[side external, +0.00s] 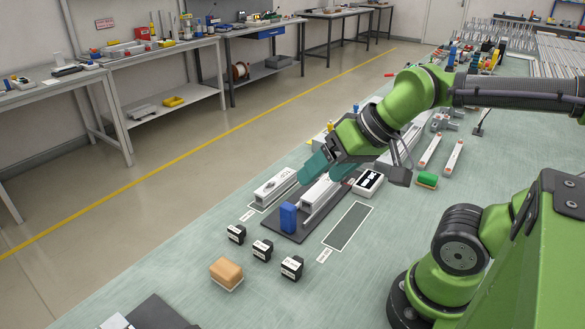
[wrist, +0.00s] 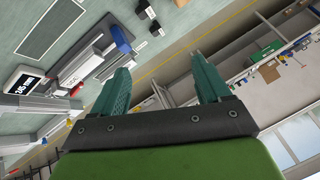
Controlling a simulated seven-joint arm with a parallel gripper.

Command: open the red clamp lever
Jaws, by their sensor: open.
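My gripper (side external: 322,168) is open, its teal fingers hanging above the grey rail fixture on the workbench. In the wrist view the two fingers of my gripper (wrist: 160,65) are spread wide with nothing between them. A small red part (side external: 349,181), which looks like the clamp lever, shows beside the far end of the rail, partly hidden by my gripper. It also shows in the wrist view as a red spot (wrist: 77,89), left of the fingers. Its exact position is too small to tell. The rail (side external: 320,200) has a blue block (side external: 289,217) at its near end.
A second rail (side external: 272,187) lies to the left. Several black blocks (side external: 263,249) and an orange-tan block (side external: 226,273) sit in front. The grey marked rectangle (side external: 349,226) is empty.

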